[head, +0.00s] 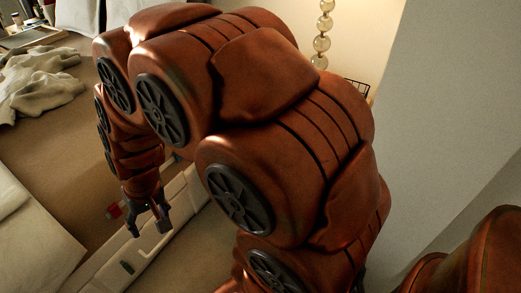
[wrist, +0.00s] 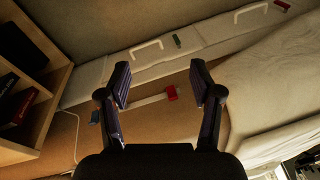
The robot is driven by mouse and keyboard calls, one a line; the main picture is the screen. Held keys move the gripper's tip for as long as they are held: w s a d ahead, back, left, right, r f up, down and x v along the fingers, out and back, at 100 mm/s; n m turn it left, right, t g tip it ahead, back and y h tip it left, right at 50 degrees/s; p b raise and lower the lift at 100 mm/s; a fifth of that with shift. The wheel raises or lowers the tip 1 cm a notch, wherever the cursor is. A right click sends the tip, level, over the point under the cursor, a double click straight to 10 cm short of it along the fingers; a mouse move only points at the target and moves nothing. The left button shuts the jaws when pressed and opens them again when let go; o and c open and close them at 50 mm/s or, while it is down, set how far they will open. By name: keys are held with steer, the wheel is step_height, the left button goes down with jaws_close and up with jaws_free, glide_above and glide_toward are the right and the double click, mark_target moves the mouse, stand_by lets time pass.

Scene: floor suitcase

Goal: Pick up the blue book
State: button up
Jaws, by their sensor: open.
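My gripper (head: 148,229) points down above the pale suitcase in the head view. In the wrist view my gripper (wrist: 159,70) is open, with nothing between its fingers. I cannot pick out a blue book for certain.
The pale suitcase (wrist: 212,37) lies on the brown floor, with white handles and a small green piece (wrist: 177,41). A red piece (wrist: 171,93) on a pale bar shows beyond the fingers. Rumpled cloth (head: 40,82) lies at the head view's left. A wall (head: 440,90) stands right.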

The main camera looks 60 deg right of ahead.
steer(key=w+d+f+m+t+h+b, duration=0.1)
steer(key=w+d+f+m+t, duration=0.2)
steer(key=w, duration=0.5)
steer(key=w+d+f+m+t+h+b, duration=0.1)
steer(key=w+d+f+b, duration=0.1)
steer(key=w+d+f, duration=0.45)
steer(key=w+d+f+m+t+h+b, duration=0.1)
steer(key=w+d+f+m+h, duration=0.2)
steer(key=d, duration=0.4)
steer(key=w+d+m+t+h+b, duration=0.1)
steer(key=w+d+h+b, duration=0.1)
steer(key=w+d, duration=0.4)
steer(key=s+d+f+m+g+h+b, duration=0.2)
steer(key=s+d+h, duration=0.2)
steer(key=d, duration=0.7)
steer(key=s+d+f+m+g+h+b, duration=0.2)
steer(key=s+d, duration=0.4)
steer(key=d, duration=0.6)
steer(key=s+d+f+m+g+h+b, duration=0.2)
steer(key=s+d+h+b, duration=0.2)
steer(key=d, duration=0.8)
steer(key=shift+s+d+f+m+g+h, duration=0.15)
steer(key=shift+s+d+m+g+h, duration=0.35)
steer(key=shift+h, duration=0.8)
